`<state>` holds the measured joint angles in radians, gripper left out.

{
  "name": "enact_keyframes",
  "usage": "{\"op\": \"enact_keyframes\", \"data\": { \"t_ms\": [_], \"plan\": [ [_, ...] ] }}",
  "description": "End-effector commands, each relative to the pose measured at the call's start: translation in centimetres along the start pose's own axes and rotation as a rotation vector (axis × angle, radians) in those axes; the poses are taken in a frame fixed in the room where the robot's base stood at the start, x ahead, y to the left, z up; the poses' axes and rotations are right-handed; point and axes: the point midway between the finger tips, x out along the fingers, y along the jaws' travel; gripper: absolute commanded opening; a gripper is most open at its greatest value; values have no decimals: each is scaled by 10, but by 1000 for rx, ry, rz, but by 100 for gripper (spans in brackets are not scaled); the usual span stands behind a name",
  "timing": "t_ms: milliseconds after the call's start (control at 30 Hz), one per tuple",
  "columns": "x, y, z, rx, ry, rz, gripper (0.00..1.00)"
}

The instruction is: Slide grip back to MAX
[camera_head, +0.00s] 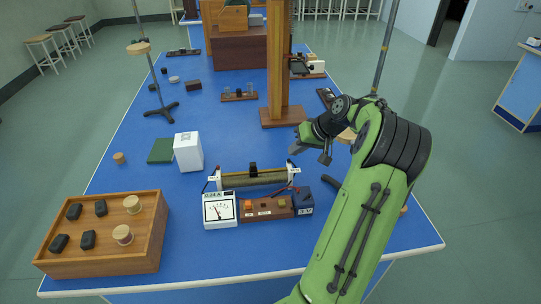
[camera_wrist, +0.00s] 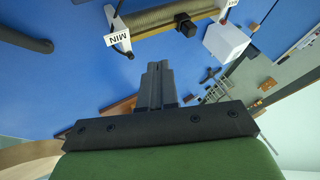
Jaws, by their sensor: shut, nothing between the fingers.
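The rheostat (camera_head: 240,181) lies across the blue bench, a wire-wound tube between two white end pieces. Its black slide grip (camera_head: 253,168) stands near the middle of the tube; it also shows in the wrist view (camera_wrist: 184,22). The MIN label (camera_wrist: 118,39) is at the left end in the wrist view. A partly cut-off label (camera_wrist: 232,3) marks the other end, beside the white box. My gripper (camera_head: 293,151) is shut and empty, above the bench behind the rheostat's right end in the head view. Its fingers (camera_wrist: 158,66) are apart from the slide grip.
A meter (camera_head: 220,210) and a wooden switch block (camera_head: 265,208) stand in front of the rheostat. The white box (camera_head: 188,151) is behind its left end. A wooden post (camera_head: 278,75) rises behind my gripper. A wooden tray (camera_head: 150,252) is at front left.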

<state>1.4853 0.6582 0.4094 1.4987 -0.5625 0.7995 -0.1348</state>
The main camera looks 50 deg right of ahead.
Motion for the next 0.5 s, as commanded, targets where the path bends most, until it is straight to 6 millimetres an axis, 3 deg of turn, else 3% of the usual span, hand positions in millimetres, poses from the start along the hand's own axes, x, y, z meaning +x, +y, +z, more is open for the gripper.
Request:
{"op": "enact_keyframes", "data": {
  "t_ms": [500],
  "plan": [
    [107, -1, 2, 2, -1, -6, 0]
  ]
}}
